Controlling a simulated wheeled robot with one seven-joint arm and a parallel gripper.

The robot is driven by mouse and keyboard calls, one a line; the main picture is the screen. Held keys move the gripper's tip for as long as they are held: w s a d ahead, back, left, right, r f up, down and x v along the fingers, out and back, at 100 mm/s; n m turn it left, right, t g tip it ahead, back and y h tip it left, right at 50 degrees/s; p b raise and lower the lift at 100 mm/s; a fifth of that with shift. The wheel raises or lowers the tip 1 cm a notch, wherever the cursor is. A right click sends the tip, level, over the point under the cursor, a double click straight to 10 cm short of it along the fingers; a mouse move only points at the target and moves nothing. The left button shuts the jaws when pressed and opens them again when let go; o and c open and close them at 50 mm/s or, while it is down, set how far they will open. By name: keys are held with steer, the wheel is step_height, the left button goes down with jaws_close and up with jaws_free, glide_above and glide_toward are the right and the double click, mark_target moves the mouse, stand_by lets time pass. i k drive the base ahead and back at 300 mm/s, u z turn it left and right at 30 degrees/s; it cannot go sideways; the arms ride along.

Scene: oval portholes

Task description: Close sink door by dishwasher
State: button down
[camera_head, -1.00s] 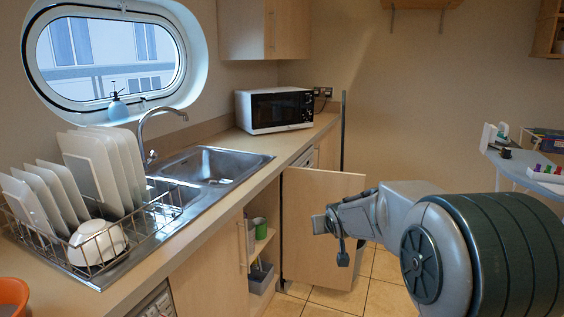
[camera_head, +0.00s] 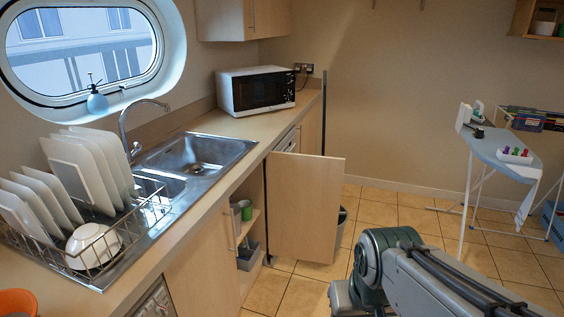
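The open cupboard door (camera_head: 305,207) is a pale wood panel under the counter, past the sink (camera_head: 200,157). It stands swung out over the floor, hinged on its far side near the white appliance front. The cupboard opening (camera_head: 245,235) shows shelves with cups and a grey box. A second wood door (camera_head: 205,262) nearer me, with a vertical handle, looks shut. The front of a white appliance, perhaps the dishwasher (camera_head: 155,303), shows at the bottom edge. My arm is at the bottom right, to the right of the open door and apart from it in the picture; my gripper is not visible.
A dish rack (camera_head: 98,256) with plates and a bowl, and a microwave (camera_head: 257,89), stand on the counter. A bin (camera_head: 341,225) shows behind the open door. An ironing board (camera_head: 505,153) stands at right. Tiled floor between is clear.

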mark_target(304, 192)
steer(key=z, duration=0.9)
steer(key=i, duration=5.8)
steer(key=u, duration=4.35)
